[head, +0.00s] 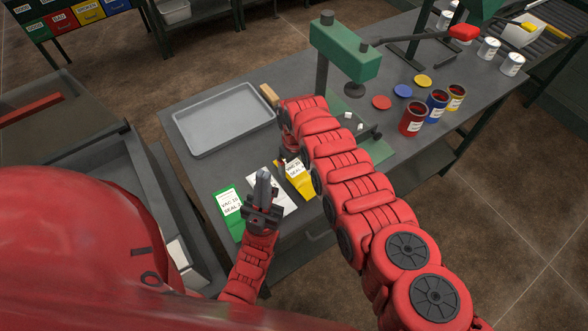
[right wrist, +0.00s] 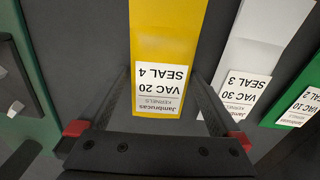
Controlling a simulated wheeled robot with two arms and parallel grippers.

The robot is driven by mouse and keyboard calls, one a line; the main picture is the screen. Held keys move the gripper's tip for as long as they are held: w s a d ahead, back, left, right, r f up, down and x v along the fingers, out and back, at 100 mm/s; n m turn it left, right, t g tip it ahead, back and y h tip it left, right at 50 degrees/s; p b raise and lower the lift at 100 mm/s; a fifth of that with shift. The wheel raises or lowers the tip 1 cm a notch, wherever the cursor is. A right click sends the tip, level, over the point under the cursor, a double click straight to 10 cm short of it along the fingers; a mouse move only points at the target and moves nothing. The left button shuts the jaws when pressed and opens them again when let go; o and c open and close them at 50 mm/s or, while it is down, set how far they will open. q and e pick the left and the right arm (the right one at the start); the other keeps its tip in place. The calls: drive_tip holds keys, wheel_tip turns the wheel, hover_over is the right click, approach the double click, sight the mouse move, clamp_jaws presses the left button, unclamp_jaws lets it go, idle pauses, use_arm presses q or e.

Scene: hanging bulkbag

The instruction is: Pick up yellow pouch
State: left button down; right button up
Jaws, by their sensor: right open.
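The yellow pouch (head: 299,185) lies on the grey table, between my right arm and the white pouch. In the right wrist view the yellow pouch (right wrist: 168,35) has a white label reading "VAC 20 SEAL 4". My right gripper (right wrist: 165,85) is open above it, with one finger on each side of its labelled end. I cannot tell how far above the pouch the fingers are. In the head view my right arm partly covers that gripper and the pouch. My left gripper (head: 263,185) looks shut and empty, above the white pouch.
A white pouch (right wrist: 262,35) and a green pouch (head: 229,208) lie to the left in the head view. A grey tray (head: 225,120) is behind them. A green press (head: 345,50), red, blue and yellow cans (head: 413,118) and coloured discs stand farther right.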

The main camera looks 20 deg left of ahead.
drive_tip(key=c, duration=1.2)
drive_tip(key=shift+o, duration=0.2)
drive_tip(key=shift+r, duration=0.15)
